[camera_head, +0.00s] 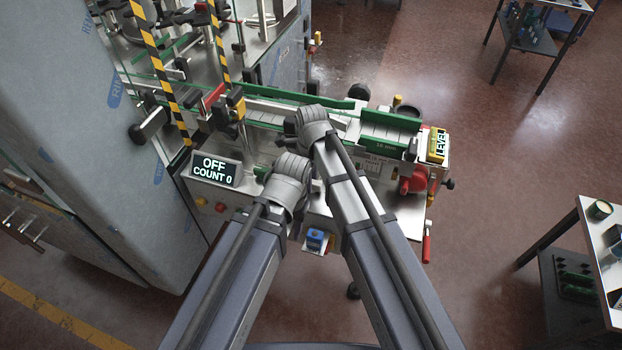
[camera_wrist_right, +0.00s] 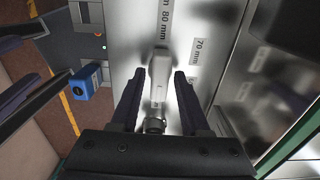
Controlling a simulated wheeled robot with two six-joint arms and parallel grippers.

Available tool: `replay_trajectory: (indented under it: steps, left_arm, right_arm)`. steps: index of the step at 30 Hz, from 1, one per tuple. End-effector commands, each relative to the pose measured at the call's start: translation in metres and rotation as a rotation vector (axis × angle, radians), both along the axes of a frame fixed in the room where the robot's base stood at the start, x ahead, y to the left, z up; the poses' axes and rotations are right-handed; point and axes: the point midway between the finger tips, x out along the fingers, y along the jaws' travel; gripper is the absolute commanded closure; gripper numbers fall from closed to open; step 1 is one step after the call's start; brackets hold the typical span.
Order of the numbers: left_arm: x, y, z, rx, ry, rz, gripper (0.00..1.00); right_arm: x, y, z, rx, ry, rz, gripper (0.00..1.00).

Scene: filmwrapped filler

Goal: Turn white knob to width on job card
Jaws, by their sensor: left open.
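The white knob (camera_wrist_right: 160,78) shows in the right wrist view as a long white handle on a metal plate. It points up the picture, between labels reading 80 mm (camera_wrist_right: 166,18) and 70 mm (camera_wrist_right: 198,55). My right gripper (camera_wrist_right: 161,76) is open, one dark finger on each side of the knob, with narrow gaps visible. In the head view my right gripper (camera_head: 311,118) is over the machine's middle and hides the knob. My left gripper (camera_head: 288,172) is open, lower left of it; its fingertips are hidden. I cannot make out a job card with readable text.
The machine carries a display (camera_head: 215,170) reading OFF, COUNT 0, a blue switch box (camera_head: 316,240), a red knob (camera_head: 417,180) and a yellow LEVEL block (camera_head: 437,145). Green guide rails (camera_head: 390,120) run along its top. A side table (camera_head: 604,250) stands at right; the floor between is clear.

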Motion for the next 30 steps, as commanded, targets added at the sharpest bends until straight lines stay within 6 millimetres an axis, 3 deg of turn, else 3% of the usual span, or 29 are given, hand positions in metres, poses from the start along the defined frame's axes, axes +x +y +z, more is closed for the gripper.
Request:
replay_trajectory:
  steps: [3, 16, 30]
  left_arm:
    - [0.0, 0.0, 0.0, 0.0, 0.0, 0.0, 0.5]
    - [0.0, 0.0, 0.008, 0.0, 0.0, 0.0, 0.5]
    - [0.0, 0.0, 0.066, 0.0, 0.0, -0.002, 0.5]
  right_arm:
    - [0.0, 0.0, 0.0, 0.0, 0.0, 0.0, 0.43]
    - [0.0, 0.0, 0.008, 0.0, 0.0, 0.0, 0.43]
    - [0.0, 0.0, 0.066, 0.0, 0.0, 0.0, 0.43]
